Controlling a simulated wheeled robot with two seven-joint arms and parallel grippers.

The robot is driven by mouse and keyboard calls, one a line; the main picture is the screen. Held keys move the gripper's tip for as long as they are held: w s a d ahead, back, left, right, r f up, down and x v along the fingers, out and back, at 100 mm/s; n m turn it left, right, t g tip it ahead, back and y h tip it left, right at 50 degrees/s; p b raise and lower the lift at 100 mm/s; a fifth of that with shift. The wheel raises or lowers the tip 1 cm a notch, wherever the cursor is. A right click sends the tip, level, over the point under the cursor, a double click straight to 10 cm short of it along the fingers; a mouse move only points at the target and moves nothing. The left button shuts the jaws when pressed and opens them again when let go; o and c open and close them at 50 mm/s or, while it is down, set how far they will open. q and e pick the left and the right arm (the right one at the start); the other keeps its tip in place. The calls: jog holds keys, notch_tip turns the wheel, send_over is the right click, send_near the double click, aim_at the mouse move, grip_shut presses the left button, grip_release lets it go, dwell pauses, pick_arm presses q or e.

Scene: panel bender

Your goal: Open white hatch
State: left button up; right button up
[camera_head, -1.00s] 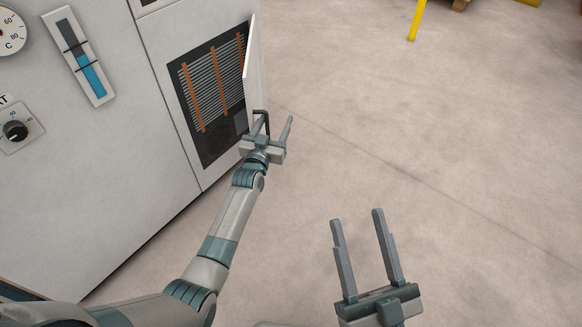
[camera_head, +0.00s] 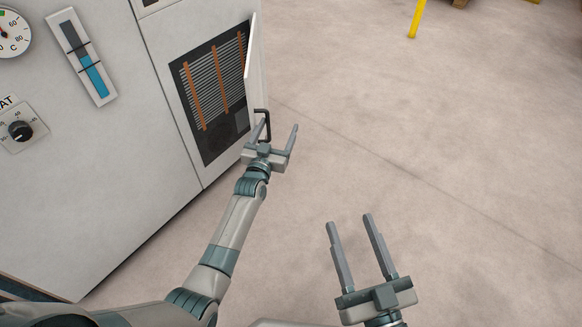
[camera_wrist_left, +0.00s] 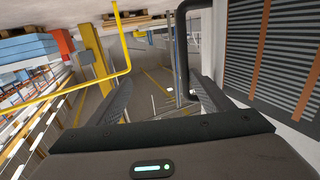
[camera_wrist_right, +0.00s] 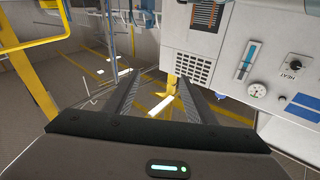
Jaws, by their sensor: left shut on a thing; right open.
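The white hatch (camera_head: 251,58) stands swung out from the machine's front, seen nearly edge-on in the head view. Behind it the opening shows a dark slatted grille (camera_head: 213,80) with orange strips. The hatch's black handle (camera_head: 268,122) is at its lower outer end; in the left wrist view it is a dark bar (camera_wrist_left: 183,50). My left gripper (camera_head: 280,124) is at the handle, shut on it, with its fingers standing well apart; the exact contact is hard to see. My right gripper (camera_head: 350,220) is open and empty above the floor, apart from the hatch.
The white machine (camera_head: 125,130) fills the left, with a round gauge (camera_head: 12,36), a blue level indicator (camera_head: 85,62) and a black knob (camera_head: 20,130). A yellow post (camera_head: 416,18) stands far back. The floor right of the hatch is clear.

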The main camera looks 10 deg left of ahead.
pick_arm(q)
jog(key=shift+o, duration=0.8)
jog(key=shift+s+d+f+p, duration=0.3)
jog(key=shift+s+d+f, duration=0.1)
jog(key=shift+s+d, duration=0.4)
jog(key=shift+s+r, duration=0.1)
jog(key=shift+s, duration=0.05)
jog(key=c, duration=0.8)
jog(key=s+d+p, duration=0.4)
jog(key=s+p, duration=0.3)
jog(key=s, duration=0.5)
jog(key=shift+s+d+r, duration=0.2)
jog(key=shift+s+r, duration=0.1)
jog(key=shift+s, duration=0.1)
pick_arm(e)
jog(key=s+d+f+g+h, duration=0.2)
jog(key=s+d+f+g, duration=0.1)
jog(key=f+g, duration=0.3)
jog(key=s+d+f+g+h, duration=0.2)
jog(key=s+d+f+g, duration=0.2)
jog(key=f, duration=0.6)
jog(key=shift+s+d+m+g+h, duration=0.3)
jog(key=shift+d+g+h, duration=0.1)
jog(key=shift+d+g, duration=0.6)
jog(key=shift+a+f, duration=0.15)
pick_arm(q)
jog(key=shift+p, duration=0.3)
pick_arm(e)
jog(key=shift+r, duration=0.2)
